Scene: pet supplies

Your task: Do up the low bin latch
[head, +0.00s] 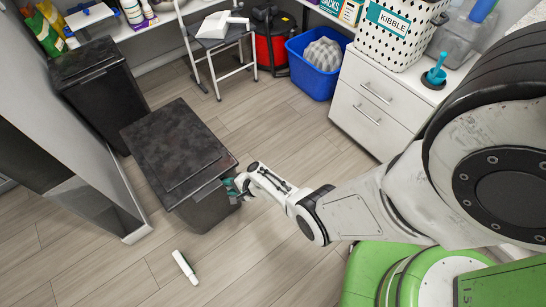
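The low bin (178,150) is a dark grey box with a flat, mottled lid that looks closed. It stands on the floor left of the picture's middle. A small teal part (229,184) shows at the bin's right front side, where my gripper (236,187) is; I cannot tell if it is the latch or part of the gripper. My gripper reaches in from the right, at or very near that side, just below the lid's edge. Its fingertips are small and partly hidden, so I cannot tell whether they are open or touching.
A taller dark bin (98,90) stands behind left, near a grey panel (50,80). A white tube (185,266) lies on the floor in front. A blue tub (312,77), a step stool (222,55) and a white drawer cabinet (375,110) stand behind. Floor in front is mostly clear.

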